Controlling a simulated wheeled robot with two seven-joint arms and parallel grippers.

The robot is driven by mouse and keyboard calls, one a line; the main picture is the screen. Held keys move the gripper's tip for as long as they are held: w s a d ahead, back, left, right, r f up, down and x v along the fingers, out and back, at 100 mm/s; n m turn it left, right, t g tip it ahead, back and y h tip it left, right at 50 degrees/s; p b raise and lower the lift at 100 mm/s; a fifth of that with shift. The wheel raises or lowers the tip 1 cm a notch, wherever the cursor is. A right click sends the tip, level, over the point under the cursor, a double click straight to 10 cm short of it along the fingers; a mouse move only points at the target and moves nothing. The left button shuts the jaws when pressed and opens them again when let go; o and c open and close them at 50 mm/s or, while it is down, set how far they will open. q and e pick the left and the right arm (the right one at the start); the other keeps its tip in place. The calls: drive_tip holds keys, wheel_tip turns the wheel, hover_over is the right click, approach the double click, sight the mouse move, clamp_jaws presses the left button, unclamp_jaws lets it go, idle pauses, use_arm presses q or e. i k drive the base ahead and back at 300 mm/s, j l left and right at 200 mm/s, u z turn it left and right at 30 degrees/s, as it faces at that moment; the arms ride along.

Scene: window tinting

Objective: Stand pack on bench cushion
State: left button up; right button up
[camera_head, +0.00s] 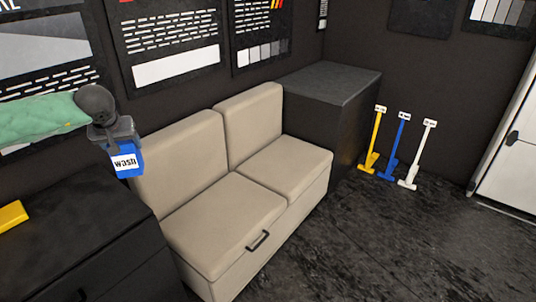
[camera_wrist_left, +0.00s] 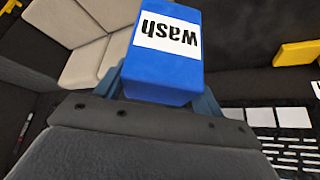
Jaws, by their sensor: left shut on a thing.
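A blue pack (camera_head: 127,163) with a white "wash" label hangs below my left gripper (camera_head: 115,142), which is shut on it. In the left wrist view the blue pack (camera_wrist_left: 178,75) fills the upper middle, its label upside down in that view. The beige bench has a near seat cushion (camera_head: 222,222) and a far seat cushion (camera_head: 285,165), both bare, with two back cushions behind. The pack is held in the air left of the bench, in front of the near back cushion's left edge in the picture. My right gripper is not in view.
A black cabinet (camera_head: 75,225) stands left of the bench with a yellow object (camera_head: 12,215) on top. A dark box unit (camera_head: 325,85) stands at the bench's far end. Yellow, blue and white long-handled tools (camera_head: 395,150) lean by the wall. The floor in front is clear.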

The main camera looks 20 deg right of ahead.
sight(288, 170)
drive_tip(key=i+l+z, duration=0.15)
drive_tip(key=z, duration=0.35)
drive_tip(key=i+z, duration=0.6)
drive_tip(key=z, duration=0.35)
drive_tip(key=i+j+z, duration=0.1)
drive_tip(key=i+j, duration=0.15)
drive_tip(key=i, duration=0.25)
drive_tip(key=i+j+z, duration=0.1)
drive_tip(key=i+j, duration=0.2)
drive_tip(key=i, duration=0.15)
